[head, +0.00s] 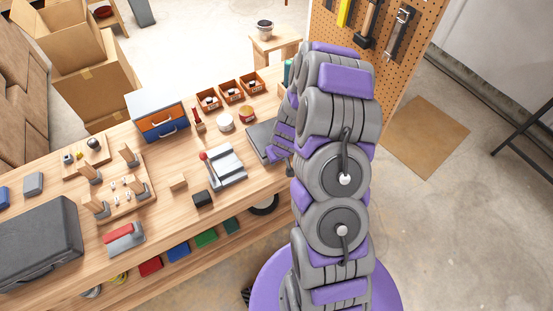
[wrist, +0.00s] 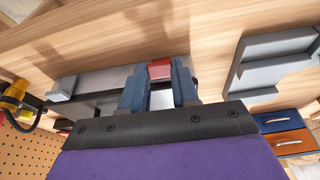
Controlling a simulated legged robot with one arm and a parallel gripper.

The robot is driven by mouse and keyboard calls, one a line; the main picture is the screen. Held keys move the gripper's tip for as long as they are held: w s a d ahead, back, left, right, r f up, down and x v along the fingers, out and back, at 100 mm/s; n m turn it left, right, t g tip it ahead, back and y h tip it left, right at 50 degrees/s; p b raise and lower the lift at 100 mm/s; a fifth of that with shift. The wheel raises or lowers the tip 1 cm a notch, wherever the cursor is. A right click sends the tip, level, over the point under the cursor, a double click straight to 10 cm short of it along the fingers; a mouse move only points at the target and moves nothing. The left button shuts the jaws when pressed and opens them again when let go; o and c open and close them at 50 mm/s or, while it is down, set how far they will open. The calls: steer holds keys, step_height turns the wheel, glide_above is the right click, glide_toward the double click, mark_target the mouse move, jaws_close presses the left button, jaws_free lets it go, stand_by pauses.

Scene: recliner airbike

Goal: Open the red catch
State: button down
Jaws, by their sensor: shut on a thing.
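In the wrist view a small red catch (wrist: 160,69) sits between the two blue-grey fingertips of my gripper (wrist: 159,84). The fingers are shut on it, one on each side. Behind and around it is a grey and black device (wrist: 100,80) on the wooden bench. In the head view my gripper (head: 279,147) is low over this dark grey device (head: 262,136) at the bench's right end. The catch is hidden there behind my gripper and arm. How far the catch is turned cannot be told.
A grey fixture with a red-knobbed lever (head: 223,167) stands left of my gripper. A pegboard with tools (head: 385,45) rises at the right.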

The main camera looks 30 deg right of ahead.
steer(key=shift+s+f+t+b, duration=0.3)
steer(key=shift+s+t+b, duration=0.1)
steer(key=shift+t+b, duration=0.25)
steer(key=shift+s+t+p, duration=0.4)
steer(key=shift+t+p, duration=0.15)
steer(key=shift+p, duration=0.25)
steer(key=s+f+t+p, duration=0.1)
steer(key=t+p, duration=0.1)
steer(key=p, duration=0.2)
steer(key=shift+s+f+t+p, duration=0.25)
steer(key=shift+f+t+p, duration=0.35)
steer(key=shift+t, duration=0.4)
steer(key=c, duration=0.8)
jaws_free()
steer(key=shift+c, duration=0.2)
